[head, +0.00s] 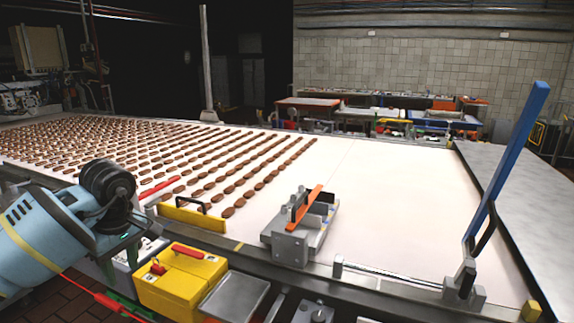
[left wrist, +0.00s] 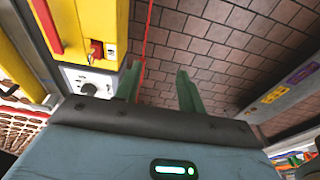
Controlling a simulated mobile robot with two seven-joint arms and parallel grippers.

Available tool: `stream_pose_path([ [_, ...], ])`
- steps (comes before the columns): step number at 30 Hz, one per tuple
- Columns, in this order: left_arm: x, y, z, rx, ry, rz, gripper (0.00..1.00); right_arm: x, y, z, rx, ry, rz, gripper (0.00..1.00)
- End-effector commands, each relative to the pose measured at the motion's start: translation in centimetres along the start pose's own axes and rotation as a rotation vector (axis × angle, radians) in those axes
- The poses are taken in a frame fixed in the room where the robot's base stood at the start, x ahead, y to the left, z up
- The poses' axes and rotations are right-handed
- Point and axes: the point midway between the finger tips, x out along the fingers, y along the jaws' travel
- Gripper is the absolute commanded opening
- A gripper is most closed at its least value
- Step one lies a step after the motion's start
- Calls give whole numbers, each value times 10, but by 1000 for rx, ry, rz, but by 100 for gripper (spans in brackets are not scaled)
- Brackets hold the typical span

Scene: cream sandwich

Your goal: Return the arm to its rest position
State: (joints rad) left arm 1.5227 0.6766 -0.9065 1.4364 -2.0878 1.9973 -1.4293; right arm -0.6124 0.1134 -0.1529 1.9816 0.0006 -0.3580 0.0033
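My left arm (head: 45,230) comes in from the left in the head view, pale blue with a black wrist joint, at the near left edge of the conveyor. In the left wrist view my left gripper (left wrist: 160,72) shows two green fingers standing apart. Nothing is between them, and brick floor shows beyond. The fingers lie beside a yellow box with a red switch (left wrist: 96,52). In the head view the fingers are largely hidden behind the arm and machine parts. My right gripper is in neither view.
A white conveyor (head: 390,200) carries rows of brown cookies (head: 190,160) on its left half; its right half is bare. A yellow control box (head: 180,280), a grey fixture with an orange strip (head: 290,245) and a blue upright bar (head: 510,145) stand along the near edge.

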Motion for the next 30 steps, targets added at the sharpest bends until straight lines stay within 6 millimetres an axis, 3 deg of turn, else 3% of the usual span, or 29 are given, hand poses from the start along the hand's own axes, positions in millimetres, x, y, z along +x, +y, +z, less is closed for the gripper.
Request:
stream_pose_path([
  [1,2,0,3,2,-7,1,39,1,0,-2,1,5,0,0],
  [8,50,15,83,3,-277,69,39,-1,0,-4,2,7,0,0],
  [11,67,17,127,-22,-435,91,39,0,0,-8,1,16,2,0],
  [15,85,13,203,-110,-737,100,39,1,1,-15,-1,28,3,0],
  [18,86,7,256,-224,-986,80,39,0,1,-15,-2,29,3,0],
  [22,78,-2,307,-419,-1306,10,39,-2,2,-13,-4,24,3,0],
  [26,65,-10,336,-667,-1609,-108,39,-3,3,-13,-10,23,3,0],
  [30,58,-16,344,-984,-1901,-279,39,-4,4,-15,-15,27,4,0],
])
